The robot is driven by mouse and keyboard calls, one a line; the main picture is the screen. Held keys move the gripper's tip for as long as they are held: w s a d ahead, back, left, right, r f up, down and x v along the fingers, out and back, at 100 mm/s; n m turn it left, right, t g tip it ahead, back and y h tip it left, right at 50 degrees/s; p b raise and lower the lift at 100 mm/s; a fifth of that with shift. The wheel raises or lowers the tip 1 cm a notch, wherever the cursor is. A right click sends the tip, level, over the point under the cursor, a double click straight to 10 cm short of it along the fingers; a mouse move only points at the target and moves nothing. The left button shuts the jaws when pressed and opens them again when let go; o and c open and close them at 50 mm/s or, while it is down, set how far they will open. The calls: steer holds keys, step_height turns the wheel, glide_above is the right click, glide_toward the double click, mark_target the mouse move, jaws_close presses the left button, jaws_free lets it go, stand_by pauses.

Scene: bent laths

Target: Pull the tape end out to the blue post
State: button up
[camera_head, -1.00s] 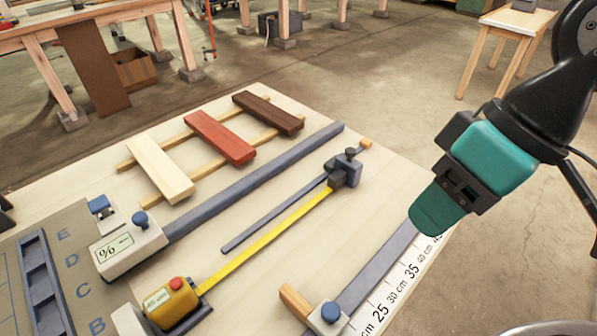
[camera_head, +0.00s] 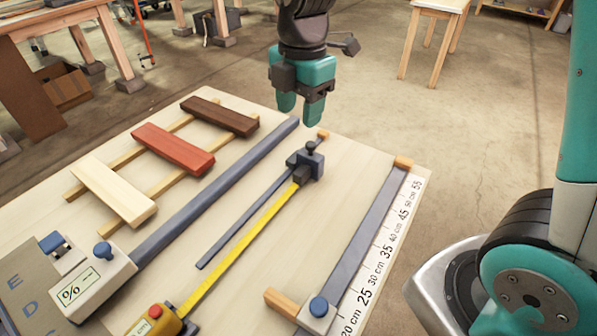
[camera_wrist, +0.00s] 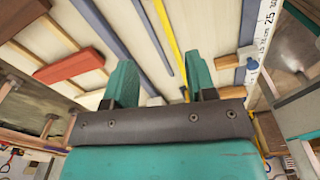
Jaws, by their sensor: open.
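The yellow tape (camera_head: 243,246) runs from its yellow case (camera_head: 156,321), with a red button, across the board towards the far edge. Its end carries a dark block (camera_head: 301,175) close against a blue-grey block with a dark knobbed post (camera_head: 310,152); I cannot tell whether they touch. My gripper (camera_head: 300,108) is open and empty, fingers pointing down, above and beyond the far end of the board. In the wrist view, the open fingers (camera_wrist: 161,82) frame part of the board, and the yellow tape (camera_wrist: 171,34) shows beyond them.
A thin slate rail (camera_head: 237,229) lies beside the tape. A wide slate bar (camera_head: 215,190) and a ruler rail (camera_head: 355,245) with a blue-knobbed slider (camera_head: 318,306) flank it. Wooden slats, one a red slat (camera_head: 173,150), lie left. Open floor is right of the board.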

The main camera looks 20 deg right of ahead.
mark_target(297, 174)
steer(key=f, duration=0.6)
steer(key=w+f+n, duration=0.1)
steer(key=f, duration=0.5)
steer(key=w+f+n, duration=0.1)
steer(key=f, duration=0.5)
steer(key=shift+d+f, duration=0.15)
steer(key=shift+d, duration=0.2)
jaws_close()
steer(key=shift+s+a, duration=0.15)
steer(key=shift+a, duration=0.1)
